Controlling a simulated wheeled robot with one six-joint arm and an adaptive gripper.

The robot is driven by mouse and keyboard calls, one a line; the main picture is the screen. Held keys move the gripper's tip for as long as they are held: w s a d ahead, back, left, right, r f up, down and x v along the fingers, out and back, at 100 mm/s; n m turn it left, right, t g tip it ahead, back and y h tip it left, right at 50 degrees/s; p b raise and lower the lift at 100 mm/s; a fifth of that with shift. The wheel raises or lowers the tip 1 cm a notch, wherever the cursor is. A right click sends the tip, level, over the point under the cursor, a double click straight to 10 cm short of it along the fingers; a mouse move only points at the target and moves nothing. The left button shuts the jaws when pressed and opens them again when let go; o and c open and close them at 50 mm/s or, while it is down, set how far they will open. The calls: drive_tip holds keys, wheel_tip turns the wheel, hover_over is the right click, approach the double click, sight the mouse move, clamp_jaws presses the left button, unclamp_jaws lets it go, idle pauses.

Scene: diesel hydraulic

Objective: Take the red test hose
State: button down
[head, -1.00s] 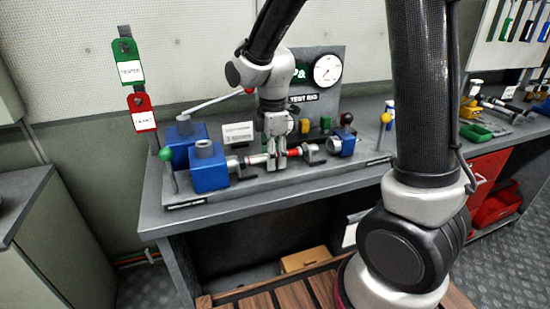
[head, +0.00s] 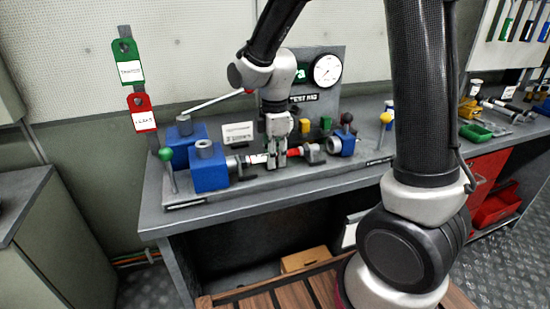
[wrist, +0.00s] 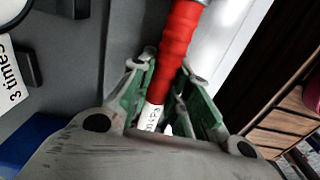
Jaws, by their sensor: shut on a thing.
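The red test hose (head: 293,153) lies roughly level along the front of the test rig, with a white printed label (wrist: 153,116) on it and metal end fittings. In the wrist view the red hose (wrist: 178,45) runs between the green-lined fingers of my gripper (wrist: 168,100). In the head view my gripper (head: 276,158) points down and is shut around the hose near its label. The hose's left end is close to the blue block; I cannot tell whether it touches. Part of the hose is hidden behind my fingers.
A blue block (head: 209,172) with a green-knobbed lever (head: 167,158) stands left. Another blue fitting (head: 341,145) stands right. A pressure gauge (head: 327,70) is behind. Green and red tags (head: 141,105) hang left.

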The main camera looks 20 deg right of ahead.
drive_tip(key=shift+d, duration=0.25)
drive_tip(key=shift+d, duration=0.35)
drive_tip(key=shift+d, duration=0.35)
drive_tip(key=shift+d, duration=0.35)
drive_tip(key=shift+r, duration=0.1)
drive_tip(key=shift+r, duration=4.4)
